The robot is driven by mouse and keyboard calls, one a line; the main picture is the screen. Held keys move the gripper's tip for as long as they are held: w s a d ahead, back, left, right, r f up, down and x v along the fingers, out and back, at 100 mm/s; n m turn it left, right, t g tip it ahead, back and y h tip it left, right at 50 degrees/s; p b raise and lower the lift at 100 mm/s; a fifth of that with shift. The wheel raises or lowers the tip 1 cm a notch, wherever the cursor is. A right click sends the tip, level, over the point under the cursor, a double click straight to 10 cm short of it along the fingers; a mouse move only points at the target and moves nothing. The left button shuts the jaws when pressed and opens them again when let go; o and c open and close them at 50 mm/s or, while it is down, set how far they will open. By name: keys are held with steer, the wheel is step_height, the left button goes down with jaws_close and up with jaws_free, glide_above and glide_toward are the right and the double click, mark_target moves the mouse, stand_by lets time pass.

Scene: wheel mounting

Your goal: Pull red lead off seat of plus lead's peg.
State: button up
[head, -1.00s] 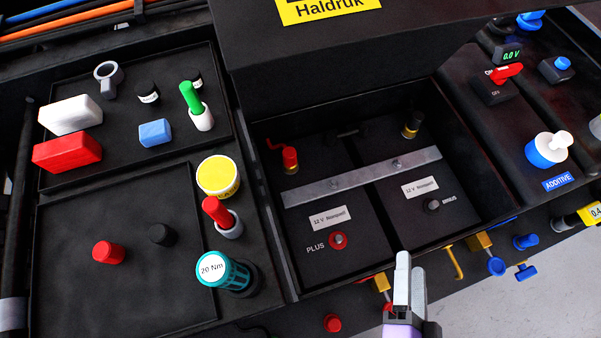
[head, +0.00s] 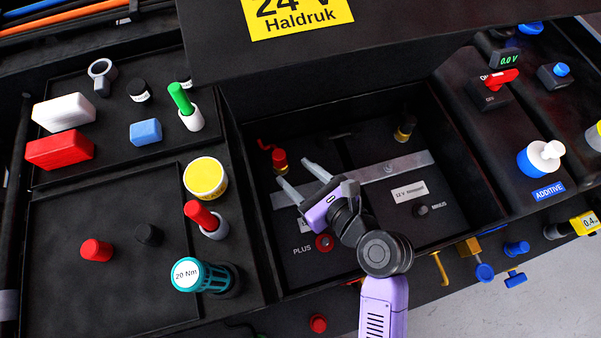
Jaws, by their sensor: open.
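The red lead (head: 279,160) shows as a red cap with a brass-coloured lower ring and a short red cable, at the back left of the battery box. It looks seated on its peg; the peg itself is hidden under it. My gripper (head: 294,173) is open inside the box. Its two pale fingers point toward the red lead, just in front and to the right of it in the picture. The fingers look apart from the lead, with nothing between them. The red-ringed PLUS terminal (head: 324,242) lies to the lower left of my gripper's purple body.
A metal bar (head: 410,165) crosses the batteries beneath my gripper. A black lead with a brass ring (head: 404,128) stands at the back right. The box's left wall (head: 243,190) is close to the red lead. The grey MINUS terminal (head: 421,210) is at right.

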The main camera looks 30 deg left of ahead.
mark_target(284, 163)
steer(key=shift+x, duration=3.75)
jaws_close()
